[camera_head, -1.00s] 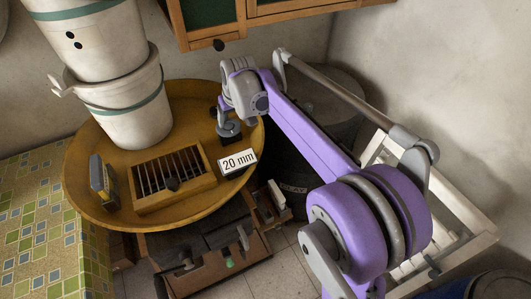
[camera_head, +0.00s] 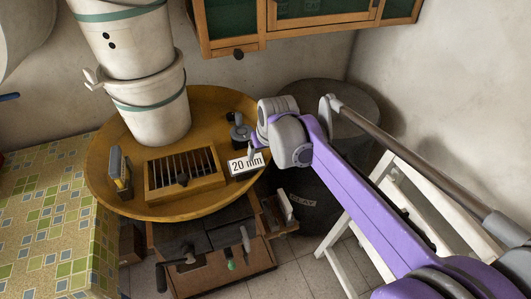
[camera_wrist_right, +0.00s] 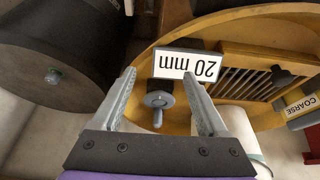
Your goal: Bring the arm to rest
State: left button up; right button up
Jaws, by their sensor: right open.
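My right gripper (camera_wrist_right: 157,76) is open in the right wrist view, its two grey fingers spread apart. A grey round piece with a peg (camera_wrist_right: 158,101) shows between the fingers; it looks to lie below them, not gripped. In the head view my purple right arm reaches in from the lower right, and the right gripper (camera_head: 257,150) is at the right rim of a round yellow tray (camera_head: 105,190), by the "20 mm" label (camera_head: 245,164). The fingers are hard to make out there. My left gripper is in neither view.
On the tray are two stacked white buckets (camera_head: 150,115), a slatted wooden frame (camera_head: 152,190), a small upright block (camera_head: 120,170) and a dark knobbed piece (camera_head: 240,132). A dark barrel (camera_head: 300,203) and a white frame (camera_head: 340,250) stand at right. A wooden cabinet (camera_head: 290,35) hangs above.

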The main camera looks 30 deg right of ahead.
dwell(0.3)
jog(key=s+a+f, duration=0.3)
jog(key=s, duration=0.4)
jog(key=s+a+f+n, duration=0.1)
jog(key=s+a+f, duration=0.2)
jog(key=s, duration=0.4)
jog(key=s+a+f, duration=0.3)
jog(key=s+f, duration=0.1)
jog(key=s, duration=0.3)
jog(key=shift+s+a+f+n+t+y, duration=0.15)
jog(key=shift+s+a+n+t+y, duration=0.15)
jog(key=shift+s+y, duration=0.1)
